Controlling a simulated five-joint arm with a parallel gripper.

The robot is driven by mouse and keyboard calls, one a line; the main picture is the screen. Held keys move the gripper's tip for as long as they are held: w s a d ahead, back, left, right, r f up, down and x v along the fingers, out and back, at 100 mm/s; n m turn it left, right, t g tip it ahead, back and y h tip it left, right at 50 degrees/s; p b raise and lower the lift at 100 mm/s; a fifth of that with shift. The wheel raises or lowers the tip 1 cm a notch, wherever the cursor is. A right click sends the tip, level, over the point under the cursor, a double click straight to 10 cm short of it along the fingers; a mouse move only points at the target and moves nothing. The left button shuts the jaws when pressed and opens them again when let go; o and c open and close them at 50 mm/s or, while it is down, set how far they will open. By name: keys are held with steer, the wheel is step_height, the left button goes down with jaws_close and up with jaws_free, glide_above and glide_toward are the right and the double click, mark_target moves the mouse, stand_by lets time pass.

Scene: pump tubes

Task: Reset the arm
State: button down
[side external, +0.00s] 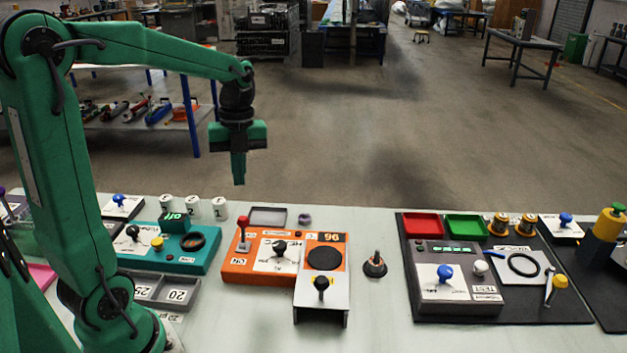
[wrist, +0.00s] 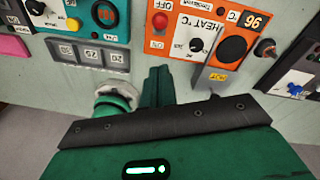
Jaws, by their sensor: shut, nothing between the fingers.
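My green arm bends over the left half of the bench in the side view. My gripper (side external: 238,180) points straight down, its fingers together with nothing between them. It hangs in the air, apart from everything on the bench. In the wrist view my gripper (wrist: 157,75) shows as a closed green finger pair, with the bench units beyond it.
On the pale bench stand a teal unit (side external: 190,262), an orange heater unit (side external: 245,270) reading 96, a grey divided tray (side external: 150,290) and a black-knobbed stand (side external: 375,265). A grey test unit (side external: 430,292) and red and green trays (side external: 422,224) sit at right.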

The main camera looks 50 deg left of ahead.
steer(key=s+d+r+n+t, duration=0.1)
steer(key=s+d+n+t, duration=0.2)
steer(key=n, duration=0.8)
steer(key=s+d+r+n+t, duration=0.1)
steer(key=s+d+n+t, duration=0.2)
steer(key=s+d+n, duration=0.3)
steer(key=d+n, duration=0.2)
steer(key=n, duration=0.3)
steer(key=shift+s+d+r+t, duration=0.2)
steer(key=shift+d+r+t, duration=0.05)
steer(key=shift+r+t, duration=0.15)
stand_by(0.4)
